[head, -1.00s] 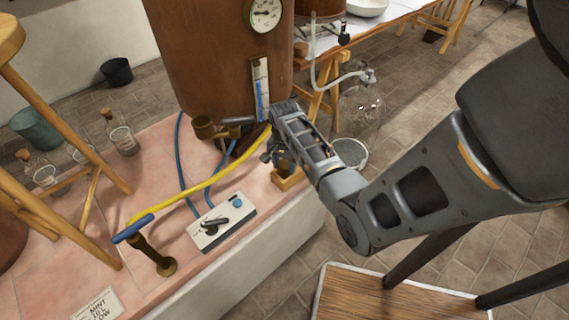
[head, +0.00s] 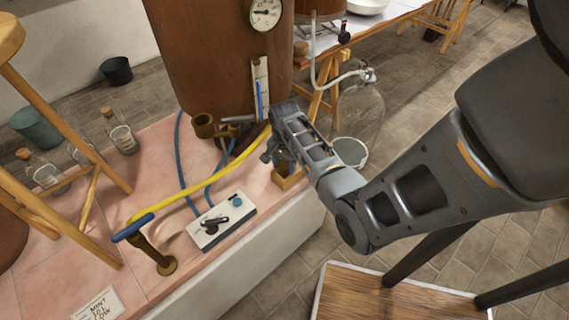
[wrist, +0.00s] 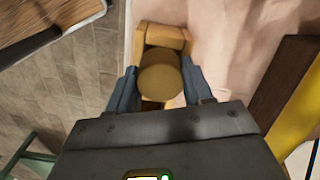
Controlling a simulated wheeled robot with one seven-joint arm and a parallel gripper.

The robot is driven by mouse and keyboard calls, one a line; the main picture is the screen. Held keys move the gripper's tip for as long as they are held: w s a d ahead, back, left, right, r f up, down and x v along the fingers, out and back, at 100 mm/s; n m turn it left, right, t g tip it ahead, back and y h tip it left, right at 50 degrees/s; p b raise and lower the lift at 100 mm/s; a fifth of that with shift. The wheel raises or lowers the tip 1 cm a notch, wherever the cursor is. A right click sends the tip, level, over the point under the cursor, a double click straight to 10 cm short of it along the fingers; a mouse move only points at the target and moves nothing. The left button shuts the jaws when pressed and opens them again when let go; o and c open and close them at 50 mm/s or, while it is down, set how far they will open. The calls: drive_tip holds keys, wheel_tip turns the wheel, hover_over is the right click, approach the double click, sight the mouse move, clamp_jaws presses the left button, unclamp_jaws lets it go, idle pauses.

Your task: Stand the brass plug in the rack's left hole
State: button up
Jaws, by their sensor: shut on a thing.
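In the wrist view my gripper (wrist: 159,88) is shut on the brass plug (wrist: 160,76), whose round top shows between the two fingers. Under and around the plug is the wooden rack (wrist: 163,34), with a dark opening showing at its near end. I cannot tell whether the plug's lower end is in a hole or above it. In the head view my gripper (head: 272,153) is low over the rack (head: 287,181) at the edge of the pink-tiled ledge. The plug is hidden there.
A copper still (head: 215,60) stands just behind. A yellow hose (head: 205,182) and blue hoses run to the left of my gripper. A white switch box (head: 221,221) sits in front on the ledge. A large glass vessel (head: 360,120) stands on the floor to the right.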

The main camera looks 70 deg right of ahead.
sight(285, 164)
drive_tip(key=o, duration=1.2)
drive_tip(key=shift+f, duration=0.1)
drive_tip(key=shift+r+p, duration=1.85)
drive_tip(key=shift+r, duration=1.65)
